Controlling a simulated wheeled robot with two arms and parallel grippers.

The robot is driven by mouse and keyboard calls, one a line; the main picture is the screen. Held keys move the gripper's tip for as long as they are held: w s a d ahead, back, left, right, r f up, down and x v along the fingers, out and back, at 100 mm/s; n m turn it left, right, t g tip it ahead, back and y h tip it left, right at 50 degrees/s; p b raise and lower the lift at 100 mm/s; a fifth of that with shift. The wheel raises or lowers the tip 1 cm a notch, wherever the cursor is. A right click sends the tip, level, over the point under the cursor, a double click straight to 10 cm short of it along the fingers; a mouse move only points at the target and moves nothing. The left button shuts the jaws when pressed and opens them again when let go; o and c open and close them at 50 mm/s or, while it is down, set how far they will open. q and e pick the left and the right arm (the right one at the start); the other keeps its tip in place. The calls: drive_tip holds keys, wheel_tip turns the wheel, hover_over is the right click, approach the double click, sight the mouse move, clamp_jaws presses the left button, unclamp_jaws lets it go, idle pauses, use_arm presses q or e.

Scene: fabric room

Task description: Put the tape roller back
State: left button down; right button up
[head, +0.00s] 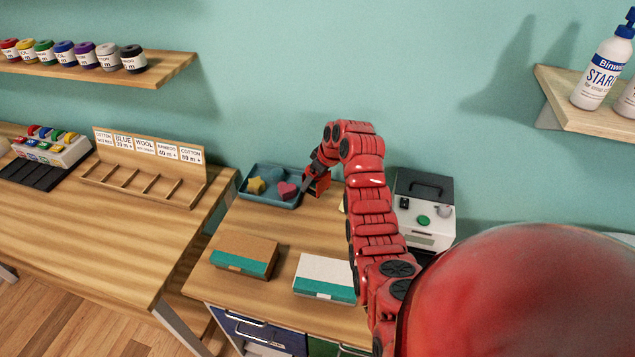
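I cannot make out a tape roller in the head view. My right arm reaches up from the lower right and bends down over the back of the small table. My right gripper (309,186) is at the right end of a blue tray (258,199), close to its rim. Whether it touches the tray, and whether its fingers are open or shut on something, is too small and partly hidden to tell. The tray holds a yellow star (257,186), a teal piece (275,176) and a pink heart (287,190). My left gripper is not in view.
A brown box (245,251) and a white box (322,272) lie in front on the small table (275,230). A grey-white machine (425,205) stands right of my arm. A wooden rack (145,185) is on the left table. Shelves hold spools (65,50) and bottles (603,75).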

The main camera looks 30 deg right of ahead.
drive_tip(key=shift+w+d+f, duration=0.1)
drive_tip(key=shift+w+d, duration=0.15)
drive_tip(key=shift+d, duration=0.55)
wheel_tip(320, 180, down, 3)
drive_tip(key=shift+r+p, duration=0.2)
drive_tip(key=shift+p, duration=0.75)
drive_tip(key=shift+f, duration=0.45)
drive_tip(key=shift+f+b, duration=0.2)
drive_tip(key=shift+b, duration=0.1)
drive_tip(key=o, duration=1.3)
drive_tip(key=shift+r, duration=0.1)
drive_tip(key=shift+r, duration=0.2)
